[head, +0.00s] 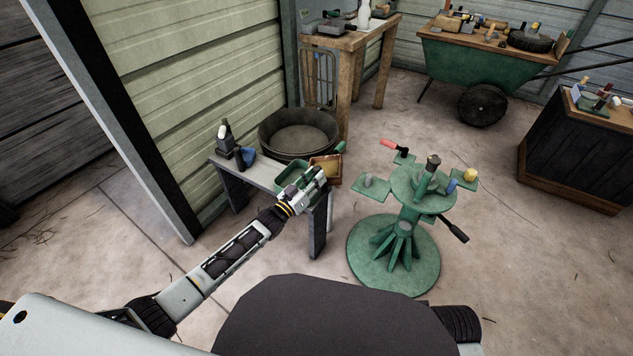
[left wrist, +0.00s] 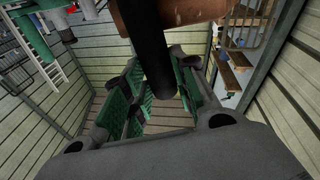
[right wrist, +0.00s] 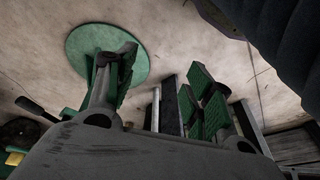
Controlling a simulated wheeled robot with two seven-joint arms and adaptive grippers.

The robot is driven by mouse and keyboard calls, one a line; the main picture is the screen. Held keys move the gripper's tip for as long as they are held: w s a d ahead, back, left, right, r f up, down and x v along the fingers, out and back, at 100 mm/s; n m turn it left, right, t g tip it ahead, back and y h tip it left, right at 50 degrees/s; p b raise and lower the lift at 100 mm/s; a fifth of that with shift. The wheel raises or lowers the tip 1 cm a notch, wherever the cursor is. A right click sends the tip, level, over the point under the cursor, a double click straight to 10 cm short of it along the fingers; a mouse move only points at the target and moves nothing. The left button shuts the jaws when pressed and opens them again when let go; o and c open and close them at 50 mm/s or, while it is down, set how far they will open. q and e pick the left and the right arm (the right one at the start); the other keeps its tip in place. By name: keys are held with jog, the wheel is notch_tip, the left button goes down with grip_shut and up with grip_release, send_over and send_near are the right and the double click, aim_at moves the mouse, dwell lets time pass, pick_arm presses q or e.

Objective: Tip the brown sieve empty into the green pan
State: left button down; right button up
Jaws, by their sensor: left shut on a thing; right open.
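The brown sieve (head: 325,170) is beside my left gripper (head: 312,184), at the right end of a small grey bench. In the left wrist view, a brown body (left wrist: 180,10) fills the top, and its dark handle runs down between the green-padded fingers (left wrist: 155,95), which are shut on it. The green pan (head: 291,176) is on the bench, just left of the sieve and partly hidden by my gripper. I cannot tell what the sieve holds. My right gripper (right wrist: 160,85) is open and empty in its wrist view, and is out of the head view.
A grey block tool (head: 224,138) and a blue item (head: 247,155) stand on the bench's left end. A large dark tub (head: 298,132) is behind the bench. A green round stand (head: 412,190) with several tools is to the right.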

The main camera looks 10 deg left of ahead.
pick_arm(q)
jog(key=a+n+t+b, duration=0.1)
jog(key=n, duration=0.1)
jog(key=a+n+t+y+b, duration=0.1)
jog(key=n+b, duration=0.1)
jog(key=a+n+t+b, duration=0.1)
jog(key=n+b, duration=0.1)
jog(key=shift+s+r+n+t, duration=0.15)
jog(key=shift+r+n+t, duration=0.1)
jog(key=shift+n+t, duration=0.15)
pick_arm(e)
notch_tip(320, 180, down, 6)
jog(key=w+a+t+y, duration=0.1)
jog(key=a, duration=0.1)
jog(key=shift+a+t+y, duration=0.3)
jog(key=shift+t, duration=0.1)
jog(key=shift+w+r, duration=0.1)
jog(key=shift+r, duration=0.05)
dwell(0.5)
